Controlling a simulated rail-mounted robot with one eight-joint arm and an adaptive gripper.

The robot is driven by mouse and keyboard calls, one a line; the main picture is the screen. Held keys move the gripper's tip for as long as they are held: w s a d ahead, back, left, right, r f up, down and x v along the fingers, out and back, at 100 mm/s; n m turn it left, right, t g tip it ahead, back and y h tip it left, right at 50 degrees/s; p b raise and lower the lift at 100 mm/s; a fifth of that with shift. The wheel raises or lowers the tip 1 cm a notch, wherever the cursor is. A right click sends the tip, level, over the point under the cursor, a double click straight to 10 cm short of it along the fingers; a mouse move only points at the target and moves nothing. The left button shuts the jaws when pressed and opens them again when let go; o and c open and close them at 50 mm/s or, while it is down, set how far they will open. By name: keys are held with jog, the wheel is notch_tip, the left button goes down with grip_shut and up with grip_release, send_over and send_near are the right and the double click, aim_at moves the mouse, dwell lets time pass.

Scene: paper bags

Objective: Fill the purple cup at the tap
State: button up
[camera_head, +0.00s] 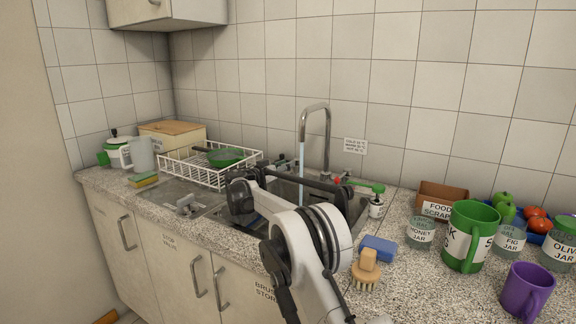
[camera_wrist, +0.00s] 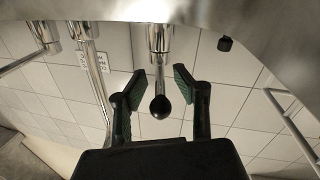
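The purple cup (camera_head: 525,290) stands on the counter at the lower right in the head view, its inside not visible. The curved metal tap (camera_head: 327,130) rises behind the sink, and a pale stream of water (camera_head: 301,165) falls from its spout. My arm covers much of the sink and where the water lands. In the wrist view my gripper (camera_wrist: 158,85) is open, its two green-padded fingers apart. A black ball-ended metal lever (camera_wrist: 160,106) shows between them; I cannot tell if they touch it. The cup is far from my gripper, which is not clear in the head view.
A green mug (camera_head: 470,236), a honey jar (camera_head: 420,232), a wooden brush (camera_head: 366,270) and a blue sponge (camera_head: 378,248) stand near the cup. A soap dispenser (camera_head: 376,206) is right of the sink. A white dish rack (camera_head: 195,172) stands at left.

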jog(key=v, duration=0.6)
jog(key=shift+r, duration=0.1)
jog(key=shift+o, duration=0.5)
